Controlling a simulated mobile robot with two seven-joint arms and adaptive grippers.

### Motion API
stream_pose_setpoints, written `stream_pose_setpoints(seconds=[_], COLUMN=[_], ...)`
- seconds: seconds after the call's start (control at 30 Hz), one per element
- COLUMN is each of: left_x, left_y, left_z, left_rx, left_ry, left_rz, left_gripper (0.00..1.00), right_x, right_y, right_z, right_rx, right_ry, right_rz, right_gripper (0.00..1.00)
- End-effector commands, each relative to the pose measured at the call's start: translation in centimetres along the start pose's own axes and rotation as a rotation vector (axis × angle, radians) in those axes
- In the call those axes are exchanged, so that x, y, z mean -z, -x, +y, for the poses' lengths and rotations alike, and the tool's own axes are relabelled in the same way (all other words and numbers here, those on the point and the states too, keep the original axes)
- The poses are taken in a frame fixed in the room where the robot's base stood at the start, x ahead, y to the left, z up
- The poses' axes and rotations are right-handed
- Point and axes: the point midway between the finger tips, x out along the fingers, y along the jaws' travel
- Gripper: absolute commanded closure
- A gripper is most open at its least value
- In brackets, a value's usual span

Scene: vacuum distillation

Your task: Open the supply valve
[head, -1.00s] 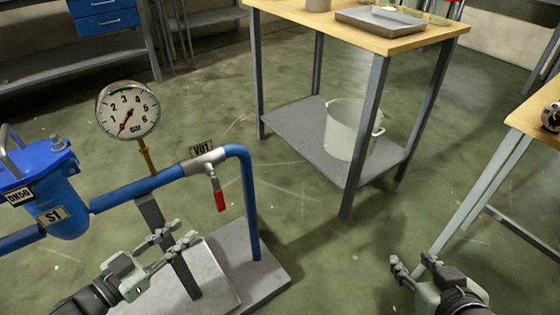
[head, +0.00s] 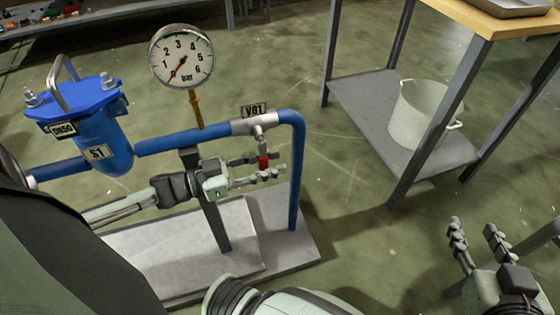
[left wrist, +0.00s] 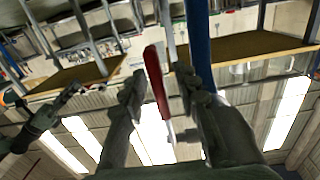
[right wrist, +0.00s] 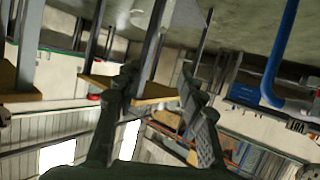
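The supply valve (head: 252,126) sits on the blue pipe under a small tag that seems to read V01. Its red-tipped lever (head: 263,162) hangs down, across the run of the pipe. My left gripper (head: 270,166) is at the lever, with one finger above the other in the head view. In the left wrist view the red lever (left wrist: 157,80) stands between the two open fingers, with gaps beside it. My right gripper (head: 476,232) is open and empty at the lower right. It is also empty in the right wrist view (right wrist: 160,85).
A pressure gauge (head: 181,56) stands on the pipe, its needle low. A blue strainer (head: 103,140) is left of it. The pipe bends down to a grey base plate (head: 290,250). A table (head: 510,22) with a white pot (head: 418,115) on its shelf stands right. Floor between is clear.

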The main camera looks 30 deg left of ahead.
Motion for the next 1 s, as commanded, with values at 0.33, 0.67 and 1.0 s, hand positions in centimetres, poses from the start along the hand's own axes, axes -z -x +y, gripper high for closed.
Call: stream_pose_setpoints(seconds=[0.33, 0.67, 1.0], left_x=[0.0, 0.0, 0.0], left_y=[-2.3, -2.3, -2.3], left_z=[0.0, 0.0, 0.0], left_rx=[0.000, 0.000, 0.000], left_ry=[0.000, 0.000, 0.001], left_rz=[-0.001, -0.001, -0.001], left_gripper=[0.70, 0.87, 1.00], right_x=[1.3, 1.3, 1.3], right_y=[-0.1, -0.1, -0.1], right_z=[-0.6, -0.5, -0.5], right_rx=[0.012, 0.011, 0.011], right_ry=[-0.006, -0.006, -0.005], right_rz=[0.061, 0.060, 0.059], right_gripper=[0.60, 0.60, 0.60])
